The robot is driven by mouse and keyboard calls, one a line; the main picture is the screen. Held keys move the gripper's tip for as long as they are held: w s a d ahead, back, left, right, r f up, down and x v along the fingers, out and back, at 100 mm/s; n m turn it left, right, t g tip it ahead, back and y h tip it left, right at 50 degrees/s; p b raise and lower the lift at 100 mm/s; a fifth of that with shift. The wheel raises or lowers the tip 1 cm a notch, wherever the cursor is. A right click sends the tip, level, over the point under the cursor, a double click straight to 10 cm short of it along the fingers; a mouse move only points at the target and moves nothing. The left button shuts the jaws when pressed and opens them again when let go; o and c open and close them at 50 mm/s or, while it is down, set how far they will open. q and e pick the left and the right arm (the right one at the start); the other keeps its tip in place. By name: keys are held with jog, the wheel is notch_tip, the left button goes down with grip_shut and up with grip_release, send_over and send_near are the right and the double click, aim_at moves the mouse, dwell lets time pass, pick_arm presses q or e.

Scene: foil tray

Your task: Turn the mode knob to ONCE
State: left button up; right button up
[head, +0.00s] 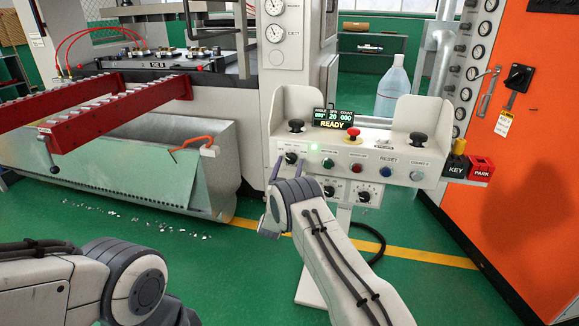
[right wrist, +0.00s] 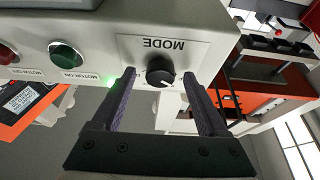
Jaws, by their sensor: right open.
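The black mode knob (head: 291,157) is at the left end of the control panel's front face. In the right wrist view the knob (right wrist: 160,70) sits under an upside-down MODE label (right wrist: 164,44). A small pale mark shows at its lower right edge there, but the position labels are too small to read. My right gripper (head: 285,168) is open just in front of the knob. In the right wrist view its dark fingers stand either side of the knob, with a gap at each side. My left gripper is out of view; only my left arm shows.
The control panel (head: 370,150) has a READY display (head: 332,118), a red mushroom button (head: 353,132) and several coloured buttons. A green button (right wrist: 66,56) is beside the knob. Red rails (head: 110,115) stand at left, an orange cabinet (head: 530,150) at right.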

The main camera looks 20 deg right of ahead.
jog(key=shift+c, duration=0.4)
grip_shut()
jog(key=shift+w+f+m+g+h+b, duration=0.15)
jog(key=shift+m+g+h+b, duration=0.15)
jog(key=shift+m+b, duration=0.55)
jog(key=m+g+h+b, duration=0.1)
jog(key=m, duration=0.1)
jog(key=m+g+h+b, duration=0.1)
jog(key=m+b, duration=0.1)
jog(key=m, duration=0.1)
jog(key=shift+a, duration=0.2)
jog(key=m+g+b, duration=0.1)
jog(key=m+b, duration=0.1)
jog(key=m, duration=0.1)
jog(key=shift+m+g+h, duration=0.35)
jog(key=shift+g+h, duration=0.05)
jog(key=m+b, duration=0.1)
jog(key=m+g+b, duration=0.1)
jog(key=m, duration=0.1)
jog(key=m+g+b, duration=0.1)
jog(key=m, duration=0.1)
jog(key=shift+w+a+r, duration=0.1)
jog(key=shift+a+r, duration=0.05)
jog(key=shift+r, duration=0.1)
jog(key=shift+r+m+g+b, duration=0.2)
jog(key=shift+m+g+b, duration=0.6)
jog(key=shift+m, duration=1.6)
